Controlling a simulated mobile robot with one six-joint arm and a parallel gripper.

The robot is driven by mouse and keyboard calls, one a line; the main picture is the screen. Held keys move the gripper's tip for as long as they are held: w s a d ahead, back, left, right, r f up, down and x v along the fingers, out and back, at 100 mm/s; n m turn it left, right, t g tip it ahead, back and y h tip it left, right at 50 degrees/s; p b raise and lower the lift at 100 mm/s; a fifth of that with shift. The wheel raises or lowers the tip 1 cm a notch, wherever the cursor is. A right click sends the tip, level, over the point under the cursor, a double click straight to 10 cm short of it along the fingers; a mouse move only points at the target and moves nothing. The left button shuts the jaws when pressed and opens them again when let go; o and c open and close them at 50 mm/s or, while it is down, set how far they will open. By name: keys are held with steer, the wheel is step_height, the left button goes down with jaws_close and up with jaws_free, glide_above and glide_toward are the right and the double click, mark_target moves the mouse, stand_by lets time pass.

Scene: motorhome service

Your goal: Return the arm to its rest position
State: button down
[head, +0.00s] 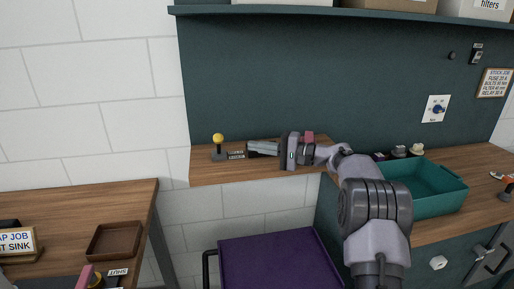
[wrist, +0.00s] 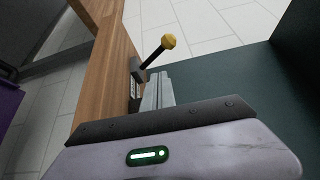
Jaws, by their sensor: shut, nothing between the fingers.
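My arm reaches out over the wooden counter in the head view. My gripper (head: 250,148) points left, just above the counter's left part. Its fingers are shut with nothing between them; they also show in the wrist view (wrist: 158,88). Just beyond the fingertips stands a lever with a yellow ball knob (head: 218,138) on a dark base.
A teal bin (head: 425,195) stands on the counter right of my arm. A shelf (head: 350,14) with boxes runs above. A purple surface (head: 275,262) lies below. A lower table (head: 60,210) at left holds a brown tray (head: 114,241).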

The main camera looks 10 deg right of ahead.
steer(key=s+a+r+g+h, duration=0.1)
steer(key=s+a+h, duration=0.15)
steer(key=s, duration=0.55)
steer(key=s+a+r+n+g+h, duration=0.15)
steer(key=s+a, duration=0.25)
steer(key=s, duration=0.4)
steer(key=s+a+r+m+g+h, duration=0.1)
steer(key=s+a+g+h, duration=0.2)
steer(key=s, duration=0.5)
steer(key=s+d+f+h, duration=0.1)
steer(key=s+f+h, duration=0.1)
steer(key=s, duration=0.5)
steer(key=s+d+f+n+t+h, duration=0.1)
steer(key=s+f, duration=0.3)
steer(key=s, duration=0.4)
steer(key=s+d+f+t+h, duration=0.1)
steer(key=s+d+f+h, duration=0.2)
steer(key=s, duration=0.4)
steer(key=shift+s, duration=0.15)
